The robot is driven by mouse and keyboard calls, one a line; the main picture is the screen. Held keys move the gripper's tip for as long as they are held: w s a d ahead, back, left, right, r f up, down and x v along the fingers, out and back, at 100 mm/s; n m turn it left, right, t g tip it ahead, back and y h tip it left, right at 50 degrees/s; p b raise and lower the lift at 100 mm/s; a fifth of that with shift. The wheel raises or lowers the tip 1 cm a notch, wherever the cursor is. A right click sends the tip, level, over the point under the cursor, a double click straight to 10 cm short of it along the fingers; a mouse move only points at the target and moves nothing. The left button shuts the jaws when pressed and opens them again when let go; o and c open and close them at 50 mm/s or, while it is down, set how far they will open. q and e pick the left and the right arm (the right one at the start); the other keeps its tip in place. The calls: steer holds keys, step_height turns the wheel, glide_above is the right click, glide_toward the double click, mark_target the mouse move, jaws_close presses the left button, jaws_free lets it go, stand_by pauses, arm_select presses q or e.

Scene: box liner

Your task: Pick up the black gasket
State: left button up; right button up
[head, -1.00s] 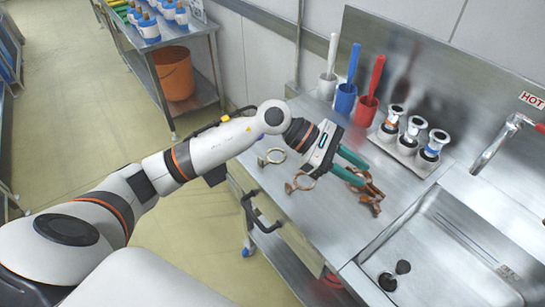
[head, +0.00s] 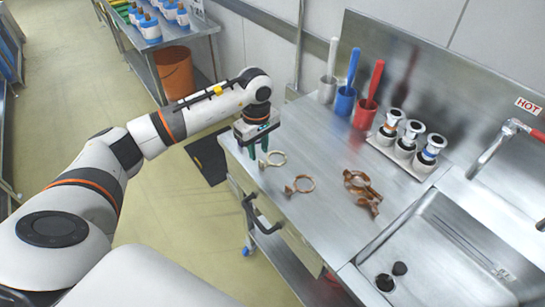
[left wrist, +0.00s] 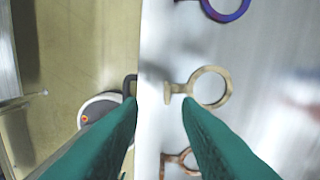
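Two small dark round pieces lie in the sink basin in the head view, one near the front (head: 385,282) and one just behind it (head: 399,268). They are too small to tell whether either is the black gasket. My left gripper (head: 258,152) points down at the left edge of the steel counter, far from the sink. In the left wrist view its two green fingers (left wrist: 160,100) are spread apart with nothing between the tips. A tan ring clamp (left wrist: 210,88) lies below and to the right of them. My right gripper is not in view.
On the counter (head: 325,215) lie a pale ring clamp (head: 276,158), a brown one (head: 304,184) and more brown clamp parts (head: 360,183). A tray of white-topped fittings (head: 405,160), coloured cups (head: 345,101) and a tap (head: 490,148) stand behind.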

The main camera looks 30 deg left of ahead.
mark_target(261, 161)
arm_select(q)
steer(key=f, duration=0.1)
steer(key=f+p, duration=0.1)
steer(key=f, duration=0.1)
steer(key=f+p, duration=0.1)
steer(key=f, duration=0.1)
steer(key=shift+w+d, duration=0.1)
steer(key=shift+w, duration=0.3)
steer(key=shift+f, duration=0.2)
jaws_close()
